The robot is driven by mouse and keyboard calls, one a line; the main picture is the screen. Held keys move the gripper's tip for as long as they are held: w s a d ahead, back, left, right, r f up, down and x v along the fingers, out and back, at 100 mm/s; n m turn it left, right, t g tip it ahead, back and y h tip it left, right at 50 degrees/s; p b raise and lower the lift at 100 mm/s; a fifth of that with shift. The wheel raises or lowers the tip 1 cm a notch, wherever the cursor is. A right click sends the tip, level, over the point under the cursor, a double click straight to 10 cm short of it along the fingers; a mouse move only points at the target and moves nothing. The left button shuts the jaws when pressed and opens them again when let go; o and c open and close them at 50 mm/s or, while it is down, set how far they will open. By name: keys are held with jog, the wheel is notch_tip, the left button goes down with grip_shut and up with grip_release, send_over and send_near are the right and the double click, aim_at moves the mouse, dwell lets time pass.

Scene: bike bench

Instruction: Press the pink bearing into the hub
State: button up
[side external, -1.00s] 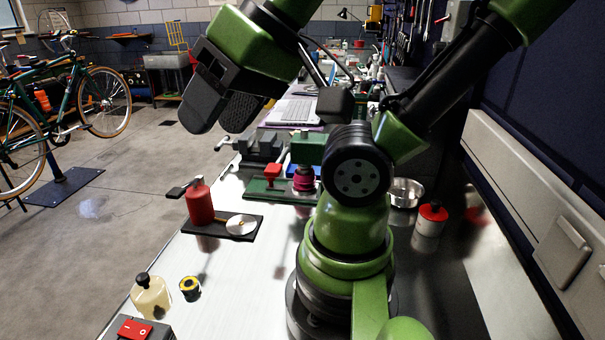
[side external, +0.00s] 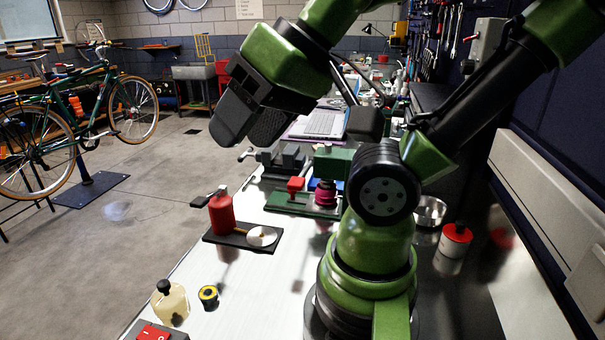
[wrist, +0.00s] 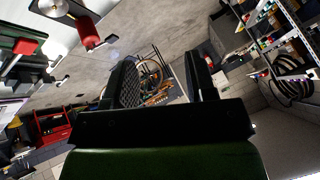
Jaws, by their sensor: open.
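A pink, ring-stepped piece (side external: 325,194) stands upright on a green base plate (side external: 283,203) on the bench; I take it for the bearing, but cannot make out the hub apart from it. A red block (side external: 296,184) stands on the same plate, to its left. My gripper (side external: 247,128) is raised high, left of the pink piece in the side view and well apart from it. Its two dark fingers are spread and empty. They also show in the wrist view (wrist: 160,62), pointing out over the floor. The pink piece cannot be made out there.
A dark tray (side external: 220,240) with a red bottle (side external: 222,214) and a pale disc (side external: 262,236) is nearer on the bench. A cream bottle (side external: 170,302) and a yellow-black roll (side external: 208,296) stand in front. A vise (side external: 292,157) and laptop (side external: 322,123) are behind. A metal bowl (side external: 430,210) is right.

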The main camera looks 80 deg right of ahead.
jog(key=shift+w+d, duration=0.1)
jog(key=c, duration=0.5)
jog(key=shift+n+g+h, duration=0.5)
jog(key=shift+g+h, duration=0.3)
jog(key=shift+g, duration=0.1)
jog(key=d, duration=0.1)
jog(key=w+d, duration=0.2)
jog(key=d, duration=0.1)
jog(key=shift+d+r, duration=0.1)
jog(key=shift+r, duration=0.1)
grip_shut()
jog(key=s+d+f+n+g, duration=0.1)
jog(key=d+g, duration=0.1)
jog(key=d, duration=0.6)
jog(key=d+f+n+g, duration=0.1)
jog(key=d+n+g, duration=0.1)
jog(key=d, duration=0.6)
jog(key=shift+s+d+g, duration=0.2)
jog(key=shift+s+g, duration=0.2)
jog(key=shift+g, duration=0.3)
